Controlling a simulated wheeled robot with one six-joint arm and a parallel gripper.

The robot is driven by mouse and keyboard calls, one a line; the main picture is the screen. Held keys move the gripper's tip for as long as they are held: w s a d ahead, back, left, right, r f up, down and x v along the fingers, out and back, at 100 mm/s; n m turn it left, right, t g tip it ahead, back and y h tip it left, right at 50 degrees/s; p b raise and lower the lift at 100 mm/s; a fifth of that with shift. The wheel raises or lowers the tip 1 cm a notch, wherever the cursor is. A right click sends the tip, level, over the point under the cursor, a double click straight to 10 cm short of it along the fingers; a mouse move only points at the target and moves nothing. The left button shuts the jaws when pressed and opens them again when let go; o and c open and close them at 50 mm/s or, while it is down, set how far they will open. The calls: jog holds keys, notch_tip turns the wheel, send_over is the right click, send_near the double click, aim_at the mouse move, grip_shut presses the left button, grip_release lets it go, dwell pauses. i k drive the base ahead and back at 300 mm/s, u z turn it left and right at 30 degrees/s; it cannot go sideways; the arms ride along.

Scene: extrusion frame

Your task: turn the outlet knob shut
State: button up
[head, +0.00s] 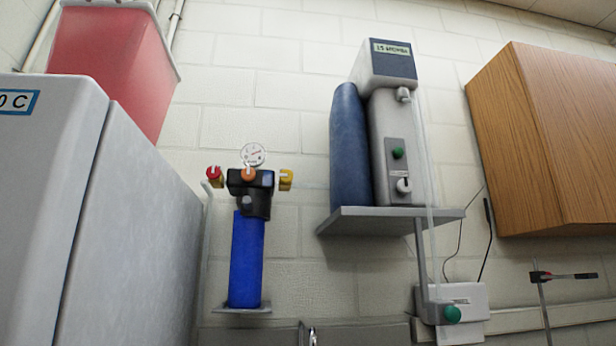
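A blue filter cylinder (246,262) with a black head (250,181) is mounted upright on the wall. The head carries a red knob (214,173) on its left, an orange knob (248,174) at its front centre and a yellow knob (286,179) on its right. A round white gauge (253,154) stands on top. I see no readable label showing which knob is the outlet, and I cannot tell whether any of them is open or shut. My gripper is not in view.
A grey cabinet (140,220) stands close on the left with a red bin (112,62) behind it. A shelf (385,219) with a dispenser unit (391,130) is to the right, then a wooden cupboard (545,135). A small metallic part (308,336) is cut off at the bottom edge.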

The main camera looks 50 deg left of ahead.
aim_at(286, 176)
jog(key=z, duration=0.05)
jog(key=i, duration=1.2)
jog(key=u, duration=3.35)
